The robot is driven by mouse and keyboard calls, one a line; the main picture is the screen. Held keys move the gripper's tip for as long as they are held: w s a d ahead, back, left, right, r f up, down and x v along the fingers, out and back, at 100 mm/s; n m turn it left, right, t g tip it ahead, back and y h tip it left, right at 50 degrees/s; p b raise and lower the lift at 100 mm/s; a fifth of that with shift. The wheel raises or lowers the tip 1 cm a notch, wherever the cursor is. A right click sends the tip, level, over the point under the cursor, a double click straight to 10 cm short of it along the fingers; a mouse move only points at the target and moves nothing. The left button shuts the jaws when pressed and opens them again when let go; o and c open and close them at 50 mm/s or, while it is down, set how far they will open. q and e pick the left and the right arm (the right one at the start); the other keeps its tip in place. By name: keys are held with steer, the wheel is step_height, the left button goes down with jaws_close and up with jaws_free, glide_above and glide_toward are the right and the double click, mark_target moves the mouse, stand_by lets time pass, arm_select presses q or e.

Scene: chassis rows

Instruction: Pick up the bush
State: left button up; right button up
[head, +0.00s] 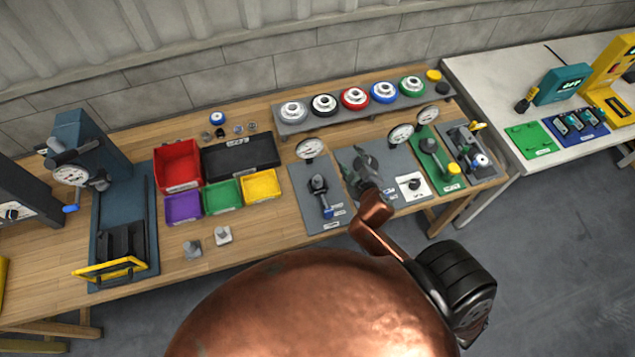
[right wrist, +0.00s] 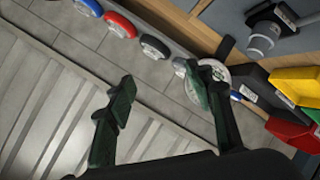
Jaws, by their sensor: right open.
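I cannot tell for certain which part is the bush. Several small dark and metal pieces (head: 220,133) stand on the wooden bench behind the black tray, too small to make out. Two small grey blocks with posts (head: 223,235) stand at the bench's front, before the bins. My right gripper (head: 362,160) is over the grey fixture plates, well to the right of these pieces. In the right wrist view its dark green fingers (right wrist: 157,85) are apart with nothing between them. My left gripper is not in view.
Red (head: 178,166), purple, green and yellow bins and a black tray (head: 240,156) sit mid-bench. A grey rack (head: 320,119) holds several coloured wheel-like parts at the back. Dial gauges (head: 310,149) stand up near my right gripper. A blue press (head: 85,150) stands left.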

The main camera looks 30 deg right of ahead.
steer(key=w+a+r+n+t+y, duration=0.6)
steer(key=w+a+r+n+y, duration=0.25)
steer(key=a+r+n, duration=0.55)
steer(key=a+n+g+y, duration=0.4)
steer(key=a+n+y, duration=0.2)
steer(key=a+n, duration=0.3)
steer(key=n+g+h, duration=0.8)
steer(key=n+g, duration=0.2)
steer(key=n, duration=0.4)
glide_above(320, 179)
steer(key=s+d, duration=0.2)
steer(key=shift+y, duration=0.25)
steer(key=f, duration=2)
steer(key=shift+w+a+f, duration=0.1)
steer(key=shift+a+f, duration=0.15)
steer(key=shift+f, duration=0.05)
steer(key=shift+d+f+g, duration=0.2)
steer(key=shift+f+g, duration=0.1)
steer(key=shift+f, duration=0.05)
steer(key=x, duration=0.2)
steer(key=p+x, duration=0.1)
steer(key=x, duration=0.3)
steer(key=shift+w+a+r+p, duration=0.1)
steer(key=shift+w+a+p, duration=0.05)
steer(key=shift+a+p, duration=0.2)
steer(key=shift+w+f, duration=0.15)
steer(key=shift+f, duration=0.35)
